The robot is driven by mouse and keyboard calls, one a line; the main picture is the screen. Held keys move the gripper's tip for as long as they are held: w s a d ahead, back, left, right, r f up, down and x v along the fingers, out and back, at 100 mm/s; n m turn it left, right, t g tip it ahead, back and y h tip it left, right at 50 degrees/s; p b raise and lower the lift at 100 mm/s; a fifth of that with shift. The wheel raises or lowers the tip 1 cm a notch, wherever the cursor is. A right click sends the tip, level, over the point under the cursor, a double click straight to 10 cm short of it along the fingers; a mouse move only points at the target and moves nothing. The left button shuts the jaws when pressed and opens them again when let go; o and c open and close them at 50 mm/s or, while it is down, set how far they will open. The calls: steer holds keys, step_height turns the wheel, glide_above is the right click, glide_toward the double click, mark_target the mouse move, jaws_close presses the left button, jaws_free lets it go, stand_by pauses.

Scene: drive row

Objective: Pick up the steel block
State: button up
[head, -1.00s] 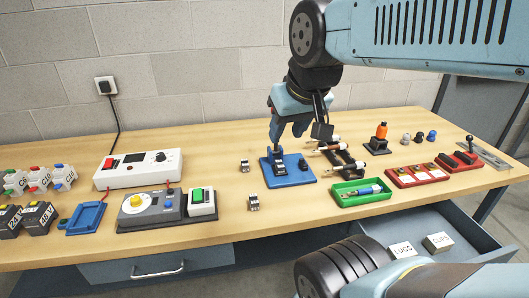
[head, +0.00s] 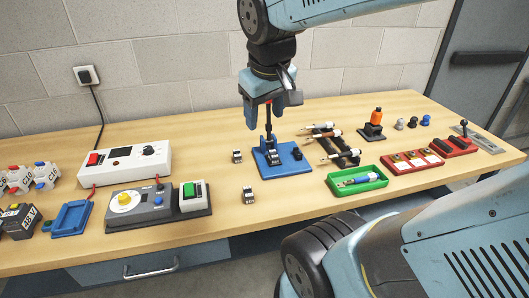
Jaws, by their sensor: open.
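A blue base plate (head: 295,168) lies on the bench below my gripper. A small steel-coloured piece (head: 272,156) stands on the plate, with a dark upright rod (head: 268,122) above it. Two more small steel-and-dark pieces lie on the wood, one left of the plate (head: 237,156) and one in front of it (head: 248,195). I cannot tell for sure which is the steel block. My gripper (head: 264,108) points down above the plate, its blue fingers apart around the top of the rod. The fingers look clear of the small pieces, and I see nothing held.
A rack of drivers (head: 333,146) stands close right of the plate, with a green tray (head: 372,188) in front. A grey control box (head: 140,208) and a white box (head: 125,165) stand left. My arm hides the lower right.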

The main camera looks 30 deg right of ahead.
steer(key=w+f+n+g+h, duration=0.5)
steer(key=w+f+n, duration=0.25)
steer(key=w, duration=0.25)
steer(key=n+g+h, duration=0.1)
steer(key=n+h, duration=0.4)
steer(key=n, duration=0.2)
glide_toward(270, 156)
steer(key=d, duration=0.2)
steer(key=s+d+f, duration=0.1)
steer(key=shift+d+m, duration=0.25)
steer(key=shift+d, duration=0.05)
steer(key=shift+x, duration=2.65)
steer(key=shift+d+r, duration=0.1)
steer(key=shift+r, duration=0.05)
steer(key=c, duration=1)
